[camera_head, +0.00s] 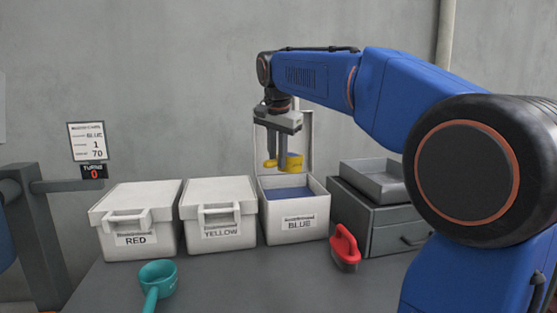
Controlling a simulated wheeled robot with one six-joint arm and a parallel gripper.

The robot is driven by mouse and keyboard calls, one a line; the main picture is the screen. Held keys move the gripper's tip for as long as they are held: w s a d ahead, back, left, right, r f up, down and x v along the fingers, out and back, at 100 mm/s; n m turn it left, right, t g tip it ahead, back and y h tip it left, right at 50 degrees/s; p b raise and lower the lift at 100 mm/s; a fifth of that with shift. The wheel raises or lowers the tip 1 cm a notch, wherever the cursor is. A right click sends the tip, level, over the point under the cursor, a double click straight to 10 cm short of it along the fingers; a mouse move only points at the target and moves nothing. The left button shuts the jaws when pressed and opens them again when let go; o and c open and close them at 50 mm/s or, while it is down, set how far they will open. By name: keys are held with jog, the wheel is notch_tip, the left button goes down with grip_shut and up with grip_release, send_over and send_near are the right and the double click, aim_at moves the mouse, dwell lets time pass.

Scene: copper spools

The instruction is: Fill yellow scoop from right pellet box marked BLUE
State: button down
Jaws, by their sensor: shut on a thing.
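The pellet box marked BLUE (297,232) is the rightmost of three white boxes. Its lid (304,132) stands up open at the back, and blue pellets (288,193) show inside. My gripper (281,148) points down above this box, shut on the yellow scoop (291,162). The scoop is above the pellets, near the box's opening. Whether any pellets are in the scoop cannot be seen.
The RED box (134,223) and YELLOW box (218,216) stand closed to the left. A teal scoop (158,275) lies in front. A red-handled brush (345,248) and a grey drawer unit (385,222) are at right. A sign (90,141) reads BLUE, 1, 70; a counter (93,171) shows 0.

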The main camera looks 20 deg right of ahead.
dwell(0.3)
jog(key=shift+r+t+h, duration=0.4)
jog(key=shift+r+h, duration=0.2)
jog(key=shift+r, duration=0.45)
